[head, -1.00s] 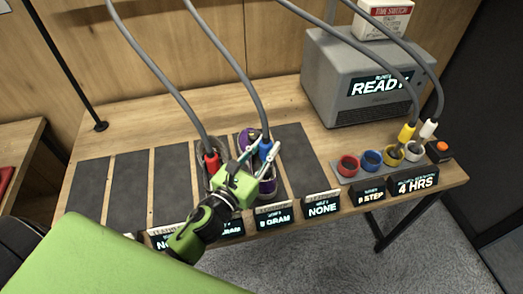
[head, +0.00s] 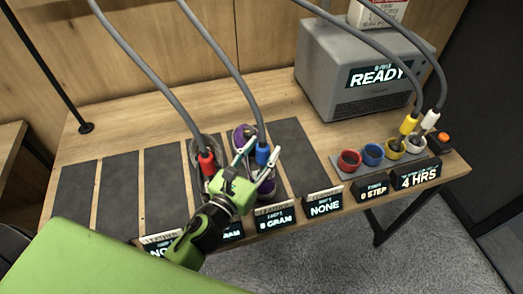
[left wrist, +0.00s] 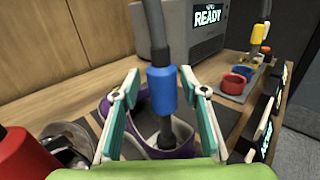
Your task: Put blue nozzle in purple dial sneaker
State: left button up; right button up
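The blue nozzle (head: 262,155) hangs from a grey hose with its lower end in the opening of the purple and white sneaker (head: 239,134). In the left wrist view the blue nozzle (left wrist: 162,92) stands near upright, and its grey tip goes down into the purple sneaker (left wrist: 110,106). My left gripper (head: 260,152) is over the sneaker, with its fingers spread on both sides of the nozzle. In the left wrist view the left gripper (left wrist: 160,76) shows gaps between both fingers and the nozzle. The dial cannot be made out. My right gripper is out of view.
A red nozzle (head: 207,163) stands in a grey sneaker just left. Red (head: 349,160) and blue (head: 372,154) holders look empty; yellow (head: 408,124) and white (head: 430,119) nozzles stand at the right. A grey machine (head: 350,70) reads READY. Dark mats at left are bare.

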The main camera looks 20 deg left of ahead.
pick_arm(q)
jog(key=shift+r, duration=0.1)
jog(key=shift+r+p, duration=0.25)
jog(key=shift+p, duration=0.1)
jog(key=s+a+b, duration=0.2)
jog(key=s+b, duration=0.3)
jog(key=s, duration=0.7)
jog(key=shift+f+b, duration=0.15)
jog(key=shift+b, duration=0.15)
jog(key=shift+w+a, duration=0.1)
